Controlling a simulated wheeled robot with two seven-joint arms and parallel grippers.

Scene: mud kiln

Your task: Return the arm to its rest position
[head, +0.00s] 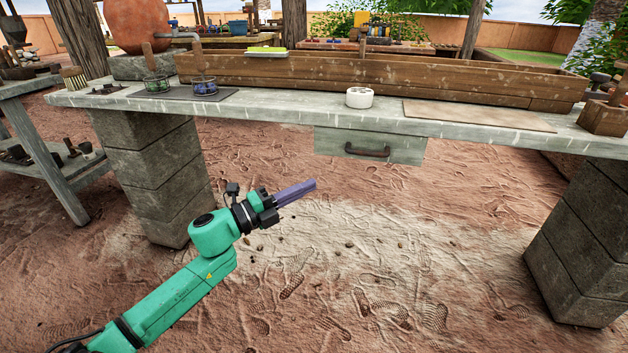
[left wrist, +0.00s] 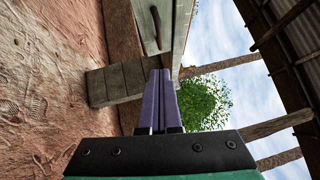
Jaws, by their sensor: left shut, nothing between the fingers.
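My left arm, green with black joints, reaches in from the lower left in the head view. Its gripper (head: 297,192) has purple fingers, pressed together with nothing between them. It is in the air in front of the bench and below the level of its top, left of the drawer (head: 370,146). The left wrist view, turned sideways, shows the same shut gripper (left wrist: 160,80) with the drawer handle (left wrist: 155,28) beyond it. My right gripper is in neither view.
The grey bench (head: 290,105) spans the view on block pillars (head: 150,175). A white round object (head: 359,97), two small wire baskets (head: 204,85) and a flat board (head: 478,115) are on it. A side table (head: 45,150) stands at left. The sandy ground around my arm is clear.

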